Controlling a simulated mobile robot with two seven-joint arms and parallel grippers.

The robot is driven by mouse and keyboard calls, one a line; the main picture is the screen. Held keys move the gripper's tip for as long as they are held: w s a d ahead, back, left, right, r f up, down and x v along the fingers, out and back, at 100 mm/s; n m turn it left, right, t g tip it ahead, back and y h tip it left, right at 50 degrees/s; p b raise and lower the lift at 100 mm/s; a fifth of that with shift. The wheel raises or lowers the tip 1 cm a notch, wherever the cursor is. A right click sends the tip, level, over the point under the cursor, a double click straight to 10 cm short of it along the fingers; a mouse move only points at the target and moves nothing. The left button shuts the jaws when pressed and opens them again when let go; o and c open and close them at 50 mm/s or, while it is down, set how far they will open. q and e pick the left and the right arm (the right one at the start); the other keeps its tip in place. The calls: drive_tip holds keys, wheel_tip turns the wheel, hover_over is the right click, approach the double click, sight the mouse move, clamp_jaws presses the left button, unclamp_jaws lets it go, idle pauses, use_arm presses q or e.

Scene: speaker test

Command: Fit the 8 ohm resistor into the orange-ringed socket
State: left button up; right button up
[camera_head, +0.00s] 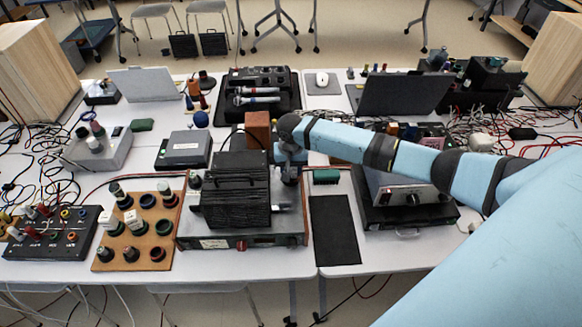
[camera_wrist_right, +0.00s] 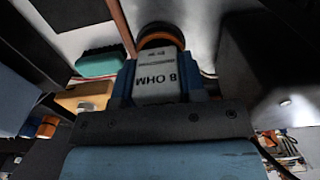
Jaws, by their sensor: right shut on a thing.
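My right gripper (camera_head: 290,178) is behind the black ribbed block on the amplifier, near the middle of the table. In the right wrist view its blue-padded fingers (camera_wrist_right: 158,88) are shut on the 8 ohm resistor (camera_wrist_right: 157,76), whose white label faces the camera upside down. A dark round end with an orange ring (camera_wrist_right: 160,38) shows just beyond the label; I cannot tell if it belongs to the resistor. A wooden board (camera_head: 119,240) at the front left carries several dark ringed sockets and label-bearing cylinders. I cannot make out an orange ring there. My left gripper is out of view.
The amplifier with the black ribbed block (camera_head: 235,190) stands between my right gripper and the wooden board. A black panel (camera_head: 50,232) with coloured knobs lies left of the board. A dark mat (camera_head: 335,230) lies bare to the right. Loose cables cover the left side.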

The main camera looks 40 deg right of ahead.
drive_tip(key=o, duration=0.9)
drive_tip(key=shift+o, duration=0.2)
wheel_tip(320, 180, up, 13)
drive_tip(key=shift+f, duration=0.2)
